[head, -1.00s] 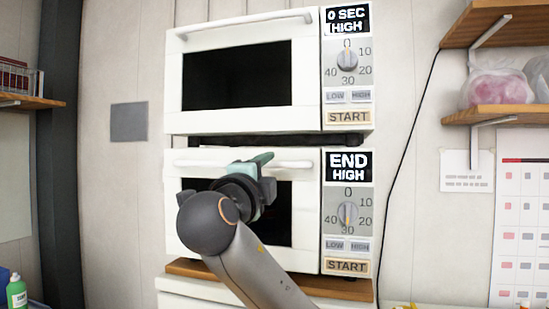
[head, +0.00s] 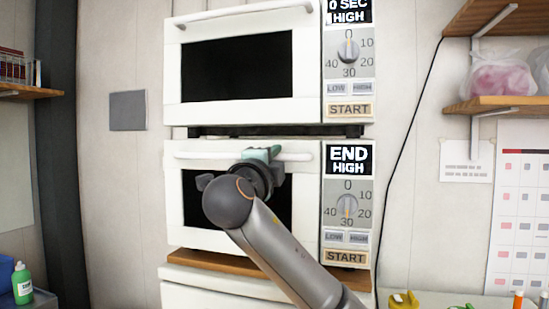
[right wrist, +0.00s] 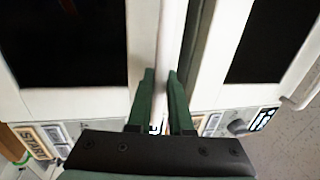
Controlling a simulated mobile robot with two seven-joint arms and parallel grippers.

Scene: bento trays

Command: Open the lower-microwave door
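The lower microwave (head: 306,215) is white with a dark window, and its display reads END HIGH. Its door looks shut. A white horizontal bar handle (head: 298,157) runs along the door's top; it also shows in the right wrist view (right wrist: 171,40). My right gripper (head: 262,153) is at the middle of this handle. In the right wrist view its two green fingers (right wrist: 160,80) stand close on either side of the bar and look shut on it. In the head view my wrist hides part of the handle and window. My left gripper is not in view.
The upper microwave (head: 307,80) stands just above, with a narrow dark gap between. A wooden board (head: 200,262) lies under the lower one. Wooden shelves (head: 500,104) are at the right, and a green bottle (head: 22,285) is at the lower left.

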